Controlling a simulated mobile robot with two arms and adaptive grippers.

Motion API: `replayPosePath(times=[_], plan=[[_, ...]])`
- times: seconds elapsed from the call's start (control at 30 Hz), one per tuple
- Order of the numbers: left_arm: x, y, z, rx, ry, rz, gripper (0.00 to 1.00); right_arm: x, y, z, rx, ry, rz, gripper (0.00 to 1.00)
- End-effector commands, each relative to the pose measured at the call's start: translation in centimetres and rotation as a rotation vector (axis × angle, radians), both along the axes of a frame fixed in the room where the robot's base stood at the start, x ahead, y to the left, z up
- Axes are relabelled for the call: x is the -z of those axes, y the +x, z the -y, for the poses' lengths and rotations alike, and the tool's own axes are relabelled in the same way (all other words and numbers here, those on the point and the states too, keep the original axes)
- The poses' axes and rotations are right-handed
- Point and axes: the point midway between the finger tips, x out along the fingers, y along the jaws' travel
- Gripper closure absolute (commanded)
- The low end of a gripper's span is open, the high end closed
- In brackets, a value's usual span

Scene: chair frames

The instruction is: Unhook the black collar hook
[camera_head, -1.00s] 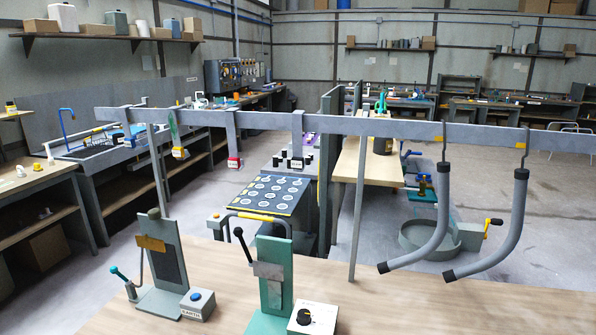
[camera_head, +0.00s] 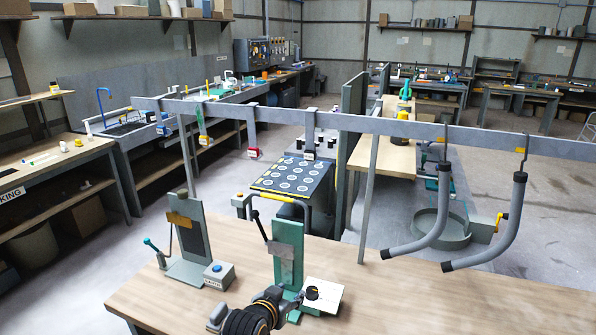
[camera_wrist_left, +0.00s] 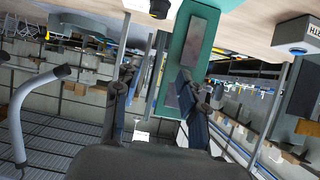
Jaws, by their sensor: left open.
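Two bent grey tubes hang by hooks from the right part of the long grey rail in the head view. The hook of the right tube (camera_head: 523,150) is dark, with a dark collar at the tube's top; I take it as the black collar hook (camera_head: 524,142). The left tube (camera_head: 438,215) hangs from a hook with a yellow band (camera_head: 438,140). My left gripper (camera_head: 284,303) is low in front of the green stand, well away from both hooks. In the left wrist view its fingers (camera_wrist_left: 160,78) are apart and empty. My right gripper is not in view.
The grey rail (camera_head: 350,124) crosses above the wooden bench (camera_head: 400,295). A green upright stand (camera_head: 288,250) and a grey one (camera_head: 187,235) stand on the bench, with a white box (camera_head: 322,293) beside the green one. The bench's right part is clear.

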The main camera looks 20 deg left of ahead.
Motion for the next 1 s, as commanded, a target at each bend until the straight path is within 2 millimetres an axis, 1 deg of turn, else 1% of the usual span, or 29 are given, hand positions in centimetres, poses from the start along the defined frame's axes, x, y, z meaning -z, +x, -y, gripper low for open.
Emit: replayPosePath(times=[0.03, 0.07, 0.1, 0.17, 0.2, 0.27, 0.3, 0.4, 0.5, 0.57, 0.77, 0.87, 1.0], plan=[[-4.1, 2.1, -0.2, -0.007, -0.011, 0.078, 0.58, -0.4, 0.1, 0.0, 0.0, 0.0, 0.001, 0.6], [-6.2, 3.0, -0.3, -0.01, -0.016, 0.12, 0.58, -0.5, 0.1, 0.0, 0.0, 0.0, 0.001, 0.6], [-9.0, 4.3, -0.4, -0.013, -0.022, 0.177, 0.58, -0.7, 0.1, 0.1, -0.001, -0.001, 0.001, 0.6], [-13.2, 5.8, -0.7, -0.02, -0.032, 0.259, 0.58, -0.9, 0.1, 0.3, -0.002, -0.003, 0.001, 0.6], [-15.9, 6.6, -0.9, -0.024, -0.038, 0.312, 0.58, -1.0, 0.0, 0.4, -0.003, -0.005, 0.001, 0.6], [-19.6, 7.5, -1.1, -0.029, -0.047, 0.38, 0.58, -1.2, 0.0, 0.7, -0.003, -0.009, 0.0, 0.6], [-21.7, 7.9, -1.3, -0.032, -0.051, 0.422, 0.58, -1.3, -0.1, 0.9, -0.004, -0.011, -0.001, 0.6], [-25.9, 8.6, -1.6, -0.039, -0.061, 0.501, 0.58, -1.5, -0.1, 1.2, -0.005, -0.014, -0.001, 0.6], [-28.3, 8.8, -1.8, -0.043, -0.067, 0.546, 0.58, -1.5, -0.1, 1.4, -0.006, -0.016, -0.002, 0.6], [-28.9, 8.9, -1.9, -0.044, -0.069, 0.559, 0.58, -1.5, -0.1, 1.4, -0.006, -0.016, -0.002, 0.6], [-29.1, 9.6, -1.9, -0.045, -0.069, 0.565, 0.58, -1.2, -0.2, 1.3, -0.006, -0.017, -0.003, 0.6], [-29.1, 10.4, -1.9, -0.045, -0.069, 0.565, 0.58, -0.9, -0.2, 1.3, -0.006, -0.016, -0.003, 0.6], [-29.1, 12.1, -1.8, -0.045, -0.069, 0.564, 0.58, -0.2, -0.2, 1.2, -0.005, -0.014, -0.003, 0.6]])
